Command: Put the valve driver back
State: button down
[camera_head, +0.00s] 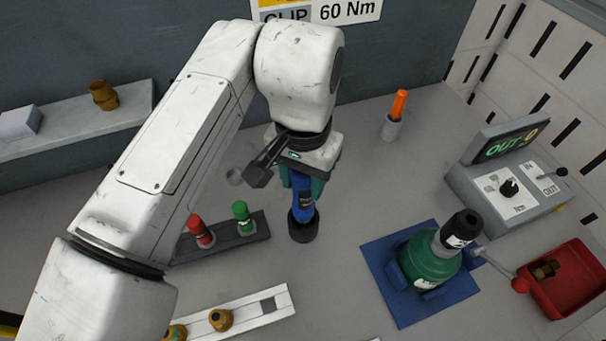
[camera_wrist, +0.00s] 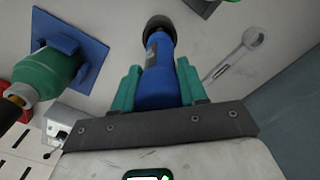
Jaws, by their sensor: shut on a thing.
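A blue driver (camera_head: 305,203) with a wide black lower end is held upright in my gripper (camera_head: 302,185). I take it to be the valve driver. The teal fingers are shut on its body from both sides. In the wrist view the blue driver (camera_wrist: 158,88) sits between the fingers, its black end (camera_wrist: 160,22) pointing away from me. I cannot tell whether that end touches the table. A dark rack (camera_head: 222,246) stands left of it, holding a red driver (camera_head: 200,231) and a green driver (camera_head: 242,216). My arm hides part of the rack's left side.
A green cylinder (camera_head: 428,262) with a black top stands in a blue holder (camera_head: 387,250) at right. A red bin (camera_head: 588,278) and a grey control box (camera_head: 508,190) are beyond it. An orange stick (camera_head: 399,103) stands in a cup. A pale strip (camera_head: 240,317) lies in front.

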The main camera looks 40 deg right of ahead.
jog(key=shift+f+b, duration=1.45)
jog(key=shift+f, duration=1)
jog(key=c, duration=0.5)
grip_release()
notch_tip(320, 180, up, 6)
jog(key=p, duration=0.5)
dwell(0.5)
